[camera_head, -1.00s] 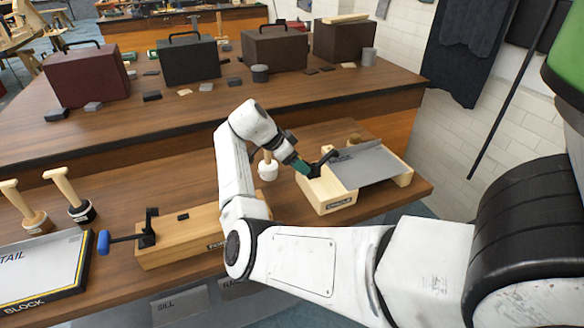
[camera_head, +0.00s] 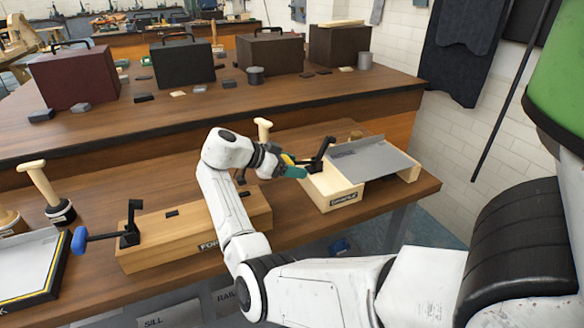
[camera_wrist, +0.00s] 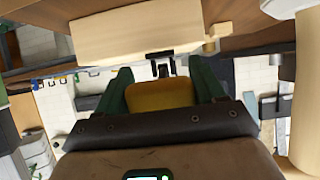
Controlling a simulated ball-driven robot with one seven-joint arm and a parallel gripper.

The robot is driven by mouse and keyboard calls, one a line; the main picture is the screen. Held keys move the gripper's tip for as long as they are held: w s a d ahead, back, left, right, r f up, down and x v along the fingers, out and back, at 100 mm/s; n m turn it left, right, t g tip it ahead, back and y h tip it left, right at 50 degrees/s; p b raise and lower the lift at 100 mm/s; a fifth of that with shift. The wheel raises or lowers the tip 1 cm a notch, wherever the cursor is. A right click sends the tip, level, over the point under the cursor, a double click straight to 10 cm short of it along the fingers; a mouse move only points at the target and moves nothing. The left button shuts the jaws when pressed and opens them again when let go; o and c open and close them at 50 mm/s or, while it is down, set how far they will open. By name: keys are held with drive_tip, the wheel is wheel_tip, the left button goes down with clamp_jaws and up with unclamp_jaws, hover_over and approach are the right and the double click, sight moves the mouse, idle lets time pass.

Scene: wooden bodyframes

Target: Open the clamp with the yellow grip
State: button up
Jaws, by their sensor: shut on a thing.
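The black clamp (camera_head: 318,157) stands on the left end of a light wooden frame block that carries a grey sheet. Its upper arm rises steeply and its handle side reaches left toward my gripper. The yellow grip (camera_head: 287,158) shows at my gripper (camera_head: 292,166), partly hidden by the green fingers. In the wrist view, the yellow grip (camera_wrist: 160,95) sits between the two green fingers of my gripper (camera_wrist: 164,88), which is shut on it.
Another wooden block (camera_head: 190,225) with a black clamp and blue grip (camera_head: 79,240) lies to the left. A pale-handled mallet (camera_head: 263,130) stands just behind my gripper. Dark cases (camera_head: 270,63) stand on the bench behind.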

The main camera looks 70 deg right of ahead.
drive_tip(key=shift+f, duration=0.2)
drive_tip(key=o, duration=1.4)
drive_tip(key=shift+w+r, duration=0.1)
drive_tip(key=shift+r, duration=0.05)
drive_tip(key=b+v, duration=0.1)
drive_tip(key=v, duration=0.9)
drive_tip(key=shift+w+a, duration=0.25)
drive_tip(key=shift+a, duration=0.05)
drive_tip(key=shift+r, duration=0.1)
